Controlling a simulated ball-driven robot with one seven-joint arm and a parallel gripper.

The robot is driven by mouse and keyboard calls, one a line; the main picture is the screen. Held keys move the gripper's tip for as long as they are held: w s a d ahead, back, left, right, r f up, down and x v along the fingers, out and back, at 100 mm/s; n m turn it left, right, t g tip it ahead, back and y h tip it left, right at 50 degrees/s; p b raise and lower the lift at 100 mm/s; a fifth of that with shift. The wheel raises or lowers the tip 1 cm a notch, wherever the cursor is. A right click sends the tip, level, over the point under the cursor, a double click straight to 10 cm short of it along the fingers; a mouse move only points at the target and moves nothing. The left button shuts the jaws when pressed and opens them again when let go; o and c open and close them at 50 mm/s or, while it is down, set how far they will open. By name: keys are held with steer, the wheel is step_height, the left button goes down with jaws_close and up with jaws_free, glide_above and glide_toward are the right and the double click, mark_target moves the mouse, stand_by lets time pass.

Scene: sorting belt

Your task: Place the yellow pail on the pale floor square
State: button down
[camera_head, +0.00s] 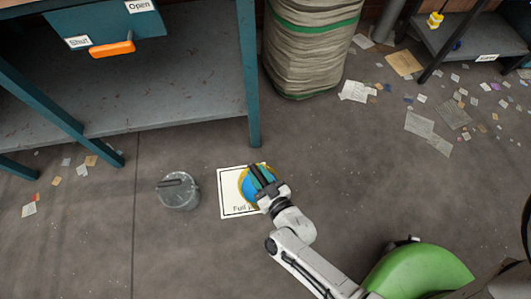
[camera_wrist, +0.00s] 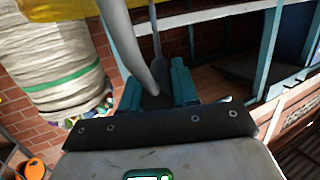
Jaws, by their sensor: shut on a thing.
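The yellow pail (camera_head: 242,186) shows as a yellow rim around a blue inside in the head view, partly hidden under my gripper (camera_head: 263,178). It overlaps the right part of the pale floor square (camera_head: 229,207), a white sheet with a dark border and partly covered lettering. I cannot tell whether the pail touches the square or hangs above it. In the wrist view, my gripper (camera_wrist: 157,92) has teal fingers shut on a grey curved bar, which looks like the pail's handle (camera_wrist: 128,45).
A large striped sack (camera_head: 312,50) stands at the back. Scattered paper (camera_head: 420,124) lies at right. Floor in front of the bucket is clear.

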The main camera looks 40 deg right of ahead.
mark_target(244, 178)
steer(key=shift+w+a+f+b, duration=0.2)
steer(key=shift+w+f+b, duration=1.05)
steer(key=shift+w+f, duration=0.4)
steer(key=shift+w+a+f+b, duration=0.2)
steer(key=shift+w+f+b, duration=1.1)
steer(key=shift+f, duration=0.5)
steer(key=shift+w+a+f+b, duration=0.2)
steer(key=shift+w+f+b, duration=1)
steer(key=shift+w+f, duration=0.45)
steer(key=shift+s+f, duration=0.2)
steer(key=shift+f, duration=0.15)
steer(key=c, duration=0.8)
jaws_free()
steer(key=shift+c, duration=0.2)
